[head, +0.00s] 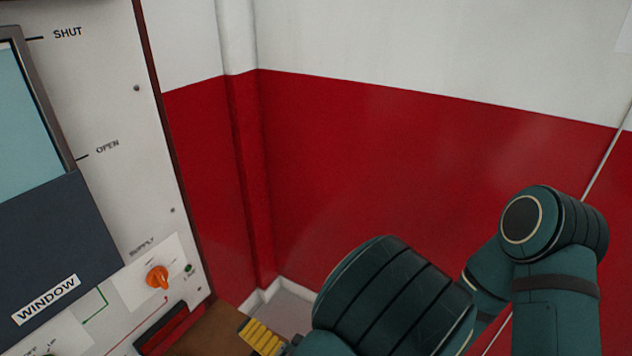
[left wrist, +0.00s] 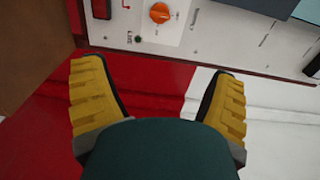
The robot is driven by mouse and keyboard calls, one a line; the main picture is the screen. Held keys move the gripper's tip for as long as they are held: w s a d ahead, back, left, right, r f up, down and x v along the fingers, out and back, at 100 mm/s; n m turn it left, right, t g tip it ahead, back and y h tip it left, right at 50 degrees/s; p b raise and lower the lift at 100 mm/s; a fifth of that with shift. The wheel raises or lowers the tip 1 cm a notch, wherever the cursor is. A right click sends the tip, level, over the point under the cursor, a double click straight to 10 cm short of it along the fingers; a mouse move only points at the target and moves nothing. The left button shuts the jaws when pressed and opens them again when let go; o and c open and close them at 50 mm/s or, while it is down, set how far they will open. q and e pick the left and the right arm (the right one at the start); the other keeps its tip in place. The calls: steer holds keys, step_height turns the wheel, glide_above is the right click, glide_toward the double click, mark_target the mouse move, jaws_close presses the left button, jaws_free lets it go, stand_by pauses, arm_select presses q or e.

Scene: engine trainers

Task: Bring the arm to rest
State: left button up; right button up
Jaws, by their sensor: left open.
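My left gripper (left wrist: 160,68) is open in the left wrist view, its two yellow ridged fingers well apart with nothing between them. In the head view part of its yellow fingers (head: 262,338) shows at the bottom edge, beside my dark green arm (head: 392,300); the rest of the gripper is hidden or out of frame. The fingers are to the right of and below the panel's orange supply knob (head: 157,277). The knob also shows upside down at the top of the left wrist view (left wrist: 160,12), beyond the fingertips. My right gripper is not seen.
A white panel (head: 110,95) with SHUT and OPEN marks and a dark sliding WINDOW cover (head: 60,245) stands at the left. A small green lamp (head: 189,268) is beside the knob. A red and white wall (head: 400,170) lies behind. A brown surface (head: 212,330) is below the panel.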

arm_select(q)
steer(key=s+a+f+n+g+h, duration=0.1)
steer(key=s+a+f+g+h, duration=0.3)
steer(key=s+f+g, duration=0.5)
steer(key=s+d+f+n+g+h, duration=0.2)
steer(key=s+d+f+g+h, duration=0.1)
steer(key=s+f+g+h, duration=0.4)
steer(key=w+d+f+n+t+h, duration=0.2)
steer(key=w+d+f+t+h, duration=0.15)
steer(key=d+h, duration=0.3)
steer(key=w+a+n+t+h, duration=0.2)
steer(key=w+t, duration=0.3)
steer(key=w, duration=0.3)
steer(key=shift+w+a+n, duration=0.3)
steer(key=shift+a+n, duration=0.1)
steer(key=shift+a, duration=0.15)
